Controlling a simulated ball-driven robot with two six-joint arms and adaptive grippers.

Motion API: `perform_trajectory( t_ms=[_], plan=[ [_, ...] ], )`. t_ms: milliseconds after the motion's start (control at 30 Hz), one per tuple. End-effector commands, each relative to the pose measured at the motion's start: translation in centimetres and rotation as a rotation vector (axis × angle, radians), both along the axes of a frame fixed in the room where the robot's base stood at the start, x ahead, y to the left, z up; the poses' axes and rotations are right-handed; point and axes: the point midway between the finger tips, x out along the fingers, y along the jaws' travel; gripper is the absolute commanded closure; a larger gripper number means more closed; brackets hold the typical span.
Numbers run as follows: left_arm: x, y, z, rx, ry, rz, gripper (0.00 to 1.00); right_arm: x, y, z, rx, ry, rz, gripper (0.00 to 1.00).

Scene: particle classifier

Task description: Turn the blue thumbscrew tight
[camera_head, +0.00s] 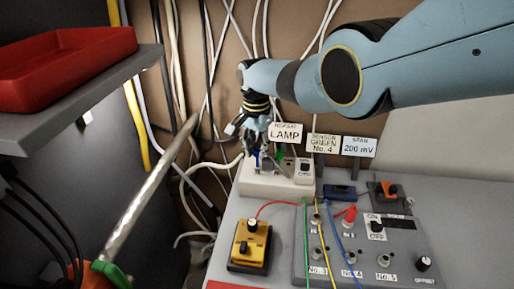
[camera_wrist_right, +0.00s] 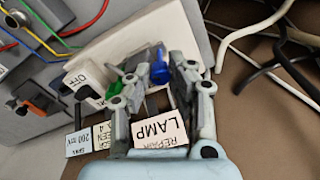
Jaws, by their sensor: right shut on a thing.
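The blue thumbscrew (camera_wrist_right: 158,68) shows between the fingers of my right gripper (camera_wrist_right: 157,76) in the wrist view. The gripper is shut on it; the fingers hide part of it. In the head view my right gripper (camera_head: 259,150) reaches down from the right arm to the white box (camera_head: 272,184) at the back of the bench. Only a little blue of the thumbscrew (camera_head: 256,155) shows there. My left gripper is in neither view.
Signs reading LAMP (camera_head: 285,133), GREEN No. 4 (camera_head: 323,144) and 200 mV (camera_head: 359,146) stand close by the gripper. A yellow box (camera_head: 250,246) and a grey panel with wires (camera_head: 400,262) are in front. A red tray (camera_head: 70,65) sits on a shelf at left. Cables hang behind.

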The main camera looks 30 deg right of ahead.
Motion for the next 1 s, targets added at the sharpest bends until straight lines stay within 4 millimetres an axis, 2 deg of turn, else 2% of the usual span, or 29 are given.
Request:
perform_trajectory(
  t_ms=[200, 500, 1000],
  plan=[
    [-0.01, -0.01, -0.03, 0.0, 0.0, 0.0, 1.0, 0.05, 0.05, 0.03, 0.002, -0.003, -0.176, 1.0],
    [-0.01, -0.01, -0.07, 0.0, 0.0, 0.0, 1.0, 0.08, 0.06, 0.04, 0.004, -0.007, -0.338, 1.0],
    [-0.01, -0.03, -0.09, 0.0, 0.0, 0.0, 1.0, 0.09, 0.06, 0.04, 0.004, -0.008, -0.401, 1.0]
  ],
)
